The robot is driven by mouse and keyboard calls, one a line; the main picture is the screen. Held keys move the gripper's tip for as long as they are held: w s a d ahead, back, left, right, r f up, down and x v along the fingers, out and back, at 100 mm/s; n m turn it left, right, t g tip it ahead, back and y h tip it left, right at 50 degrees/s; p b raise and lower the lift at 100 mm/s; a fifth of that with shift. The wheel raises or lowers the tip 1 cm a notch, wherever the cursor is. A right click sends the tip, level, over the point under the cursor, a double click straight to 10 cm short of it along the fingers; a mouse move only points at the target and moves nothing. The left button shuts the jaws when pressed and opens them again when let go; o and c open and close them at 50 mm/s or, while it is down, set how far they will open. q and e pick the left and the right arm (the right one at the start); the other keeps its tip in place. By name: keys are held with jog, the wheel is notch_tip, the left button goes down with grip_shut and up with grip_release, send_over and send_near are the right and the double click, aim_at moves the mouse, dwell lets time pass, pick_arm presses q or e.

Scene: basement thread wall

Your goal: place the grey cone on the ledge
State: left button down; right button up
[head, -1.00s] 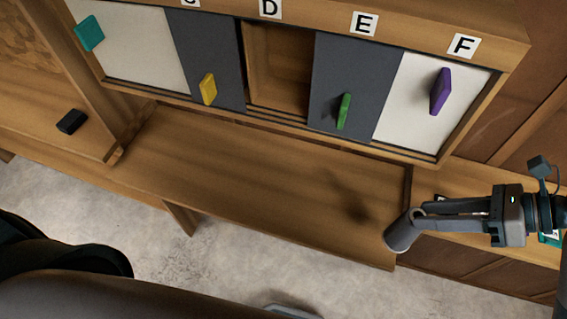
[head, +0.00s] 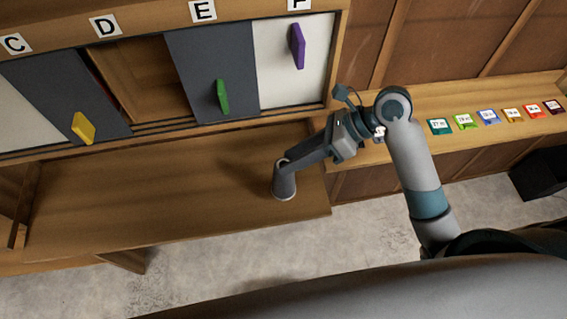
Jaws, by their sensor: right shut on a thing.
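The grey cone (head: 284,186) is in my right gripper (head: 288,163), near the right end of the long wooden ledge (head: 150,195) below the sliding doors. The gripper is shut on the cone's upper part, with the wider end pointing down. A dark shadow lies on the ledge to the left of the cone. I cannot tell whether the cone touches the wood or hangs just above it. My left gripper is not in view.
Sliding panels with yellow (head: 83,128), green (head: 222,97) and purple (head: 297,46) handles stand behind the ledge. A side shelf (head: 455,103) at the right carries several coloured cards. The ledge left of the cone is clear.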

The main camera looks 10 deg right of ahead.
aim_at(282, 161)
jog(key=shift+w+a+f, duration=0.25)
jog(key=shift+a+f, duration=0.15)
jog(key=shift+a, duration=0.2)
jog(key=shift+w+a+f, duration=0.25)
jog(key=shift+a+f, duration=0.15)
jog(key=shift+a, duration=0.2)
notch_tip(282, 161, down, 4)
jog(key=shift+p, duration=0.7)
jog(key=o, duration=1.3)
jog(key=shift+o, duration=0.2)
jog(key=shift+d, duration=0.15)
